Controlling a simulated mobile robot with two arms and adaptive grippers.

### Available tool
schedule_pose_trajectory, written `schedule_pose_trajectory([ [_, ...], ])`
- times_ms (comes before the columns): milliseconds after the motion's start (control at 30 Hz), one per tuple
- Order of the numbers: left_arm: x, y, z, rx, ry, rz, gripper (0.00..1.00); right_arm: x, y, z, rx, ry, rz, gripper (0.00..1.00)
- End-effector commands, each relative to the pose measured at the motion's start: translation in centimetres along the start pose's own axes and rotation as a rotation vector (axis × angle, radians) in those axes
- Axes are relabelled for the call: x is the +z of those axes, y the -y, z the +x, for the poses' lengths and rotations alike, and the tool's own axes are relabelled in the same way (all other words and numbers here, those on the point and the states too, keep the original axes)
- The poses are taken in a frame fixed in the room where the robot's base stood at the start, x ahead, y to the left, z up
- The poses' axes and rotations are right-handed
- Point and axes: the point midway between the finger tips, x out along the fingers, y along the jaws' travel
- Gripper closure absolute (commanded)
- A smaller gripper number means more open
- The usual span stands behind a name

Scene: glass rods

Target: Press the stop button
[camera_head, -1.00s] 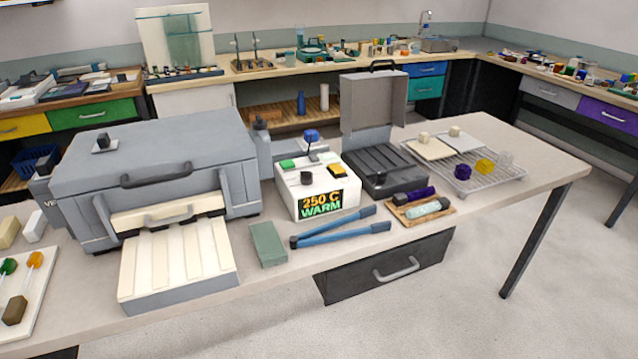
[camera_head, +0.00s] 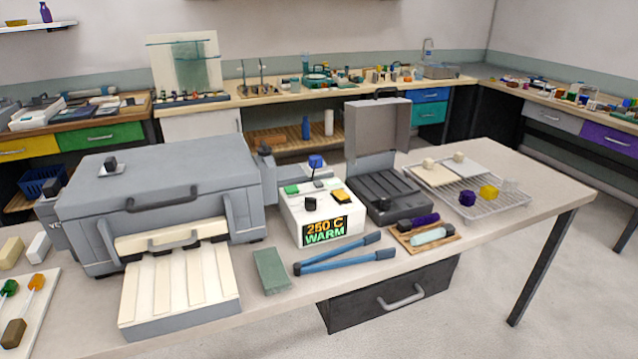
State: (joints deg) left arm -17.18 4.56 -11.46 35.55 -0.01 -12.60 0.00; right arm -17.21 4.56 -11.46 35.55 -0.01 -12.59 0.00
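A white control box (camera_head: 321,215) stands on the bench, with a lit display (camera_head: 325,229) reading "250 C WARM". On its top are a green button (camera_head: 292,189), a yellow button (camera_head: 341,196) and a black knob (camera_head: 310,204). A blue knob on a stalk (camera_head: 316,161) rises at the back of the box. I see no label naming any of these as stop, and no red button shows. The grey kiln-like unit (camera_head: 160,178) stands just left of the box. Neither of my grippers is in view.
Blue-handled tongs (camera_head: 340,257) and a green block (camera_head: 271,271) lie in front of the box. A ribbed cream tray (camera_head: 180,285) sits front left. The bench's right end is clear.

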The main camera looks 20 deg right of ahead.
Motion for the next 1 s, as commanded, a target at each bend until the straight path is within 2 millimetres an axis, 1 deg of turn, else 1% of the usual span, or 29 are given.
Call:
schedule_pose_trajectory([
  [33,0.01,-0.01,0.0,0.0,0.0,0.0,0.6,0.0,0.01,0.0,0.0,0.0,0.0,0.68],
  [67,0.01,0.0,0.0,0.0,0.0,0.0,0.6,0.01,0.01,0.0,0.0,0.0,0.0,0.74],
  [100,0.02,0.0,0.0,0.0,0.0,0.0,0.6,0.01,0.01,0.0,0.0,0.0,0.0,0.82],
  [200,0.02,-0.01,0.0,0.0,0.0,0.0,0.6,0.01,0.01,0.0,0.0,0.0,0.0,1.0],
  [1000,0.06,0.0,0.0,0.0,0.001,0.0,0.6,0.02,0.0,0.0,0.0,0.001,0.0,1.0],
])
